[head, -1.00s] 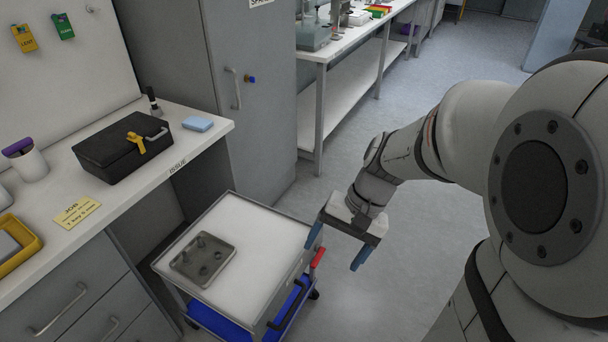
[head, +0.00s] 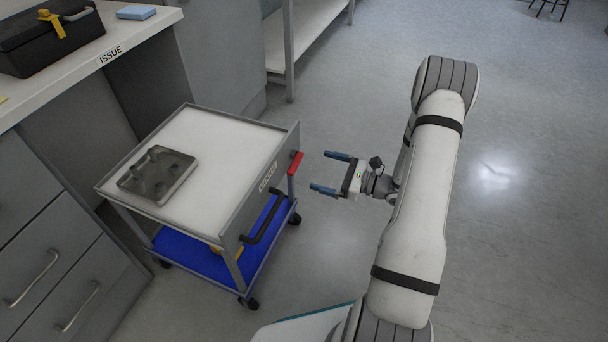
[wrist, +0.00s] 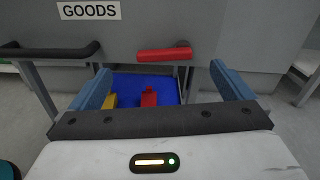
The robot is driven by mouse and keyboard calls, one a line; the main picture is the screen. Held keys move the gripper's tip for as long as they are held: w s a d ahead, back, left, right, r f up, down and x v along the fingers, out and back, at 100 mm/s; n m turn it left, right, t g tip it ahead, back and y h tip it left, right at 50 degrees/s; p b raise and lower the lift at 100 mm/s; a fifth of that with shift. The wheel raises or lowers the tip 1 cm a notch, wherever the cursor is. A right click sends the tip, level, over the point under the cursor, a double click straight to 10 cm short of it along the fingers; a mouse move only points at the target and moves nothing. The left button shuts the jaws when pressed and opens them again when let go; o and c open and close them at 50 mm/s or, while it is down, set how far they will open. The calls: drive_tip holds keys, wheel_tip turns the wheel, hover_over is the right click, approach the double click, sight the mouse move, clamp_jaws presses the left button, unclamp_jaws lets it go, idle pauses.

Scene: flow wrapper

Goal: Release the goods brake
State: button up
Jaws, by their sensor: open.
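The goods cart (head: 215,135) stands beside the counter, with a white top and a blue lower shelf. The fingers also show in the wrist view (wrist: 162,85).
A grey tray with pegs (head: 157,174) lies on the cart top. A black push bar (head: 265,222) sticks out of the end panel. A red item (wrist: 149,97) and a yellow item (wrist: 110,101) show at the lower shelf. Floor right of the cart is clear.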

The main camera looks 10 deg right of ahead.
sight(299, 164)
drive_tip(key=x, duration=0.2)
drive_tip(key=b+x, duration=0.1)
drive_tip(key=x, duration=0.1)
drive_tip(key=f+b+x, duration=0.1)
drive_tip(key=x, duration=0.1)
drive_tip(key=shift+w, duration=0.25)
drive_tip(key=shift+w+a+r, duration=0.2)
drive_tip(key=shift+w+a, duration=0.2)
drive_tip(key=shift+a, duration=0.1)
drive_tip(key=shift+c, duration=0.6)
drive_tip(key=c, duration=1.2)
drive_tip(key=shift+f, duration=0.1)
drive_tip(key=shift+c, duration=0.2)
